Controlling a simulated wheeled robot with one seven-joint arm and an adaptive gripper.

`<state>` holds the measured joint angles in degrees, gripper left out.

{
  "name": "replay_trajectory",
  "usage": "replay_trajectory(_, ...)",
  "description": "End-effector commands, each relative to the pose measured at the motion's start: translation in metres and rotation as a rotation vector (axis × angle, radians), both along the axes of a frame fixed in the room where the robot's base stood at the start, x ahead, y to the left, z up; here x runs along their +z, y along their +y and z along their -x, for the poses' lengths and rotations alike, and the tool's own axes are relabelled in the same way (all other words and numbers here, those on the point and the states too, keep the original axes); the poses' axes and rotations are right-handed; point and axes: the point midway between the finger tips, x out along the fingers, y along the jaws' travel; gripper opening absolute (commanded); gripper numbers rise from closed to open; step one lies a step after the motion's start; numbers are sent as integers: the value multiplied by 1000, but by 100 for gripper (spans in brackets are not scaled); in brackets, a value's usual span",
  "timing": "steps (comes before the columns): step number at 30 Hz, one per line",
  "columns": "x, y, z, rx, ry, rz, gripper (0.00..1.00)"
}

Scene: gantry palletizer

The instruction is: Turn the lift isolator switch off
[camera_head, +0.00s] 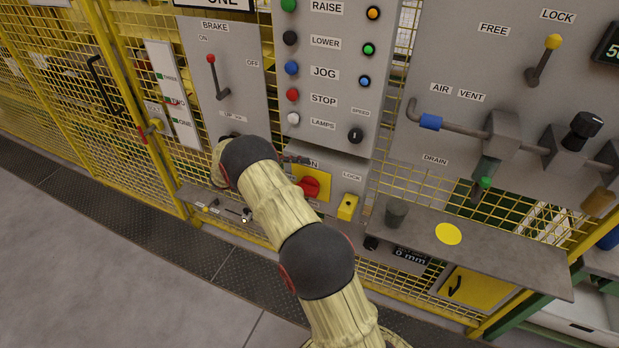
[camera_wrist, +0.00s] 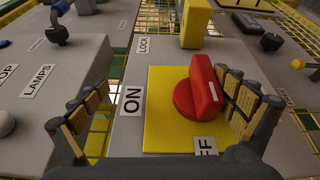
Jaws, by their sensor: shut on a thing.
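The lift isolator switch is a red rotary knob (camera_head: 310,187) on a yellow plate (camera_head: 324,200), low on the grey panel. In the wrist view the red knob (camera_wrist: 205,88) has its raised handle running roughly up and down the picture. Its lower end is close to a partly covered label ending in "FF" (camera_wrist: 205,144); the ON label (camera_wrist: 131,101) is at the plate's left edge. The right finger lies against the handle; the left finger looks farther off.
A yellow block (camera_head: 348,207) sits beside the plate under the LOCK label. A column of push buttons and a speed knob (camera_head: 356,135) is above. The red-tipped brake lever (camera_head: 218,78) is at upper left. A grey shelf (camera_head: 500,262) juts out at lower right.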

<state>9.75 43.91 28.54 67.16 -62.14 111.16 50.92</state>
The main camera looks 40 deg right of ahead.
Motion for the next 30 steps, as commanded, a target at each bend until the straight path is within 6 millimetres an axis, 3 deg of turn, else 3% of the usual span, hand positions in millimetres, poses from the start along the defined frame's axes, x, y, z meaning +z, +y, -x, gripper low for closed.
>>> replay_trajectory(1, 17, 6, -9, 2, -16, 18, 77)
replay_trajectory(8, 16, 16, -20, 3, -16, 18, 77)
replay_trajectory(11, 16, 20, -23, 0, -12, 18, 62)
replay_trajectory(13, 14, 22, -25, -1, -10, 17, 45)
replay_trajectory(15, 13, 25, -27, -2, -9, 16, 35)
replay_trajectory(30, 11, 40, -42, -4, -6, 11, 35)
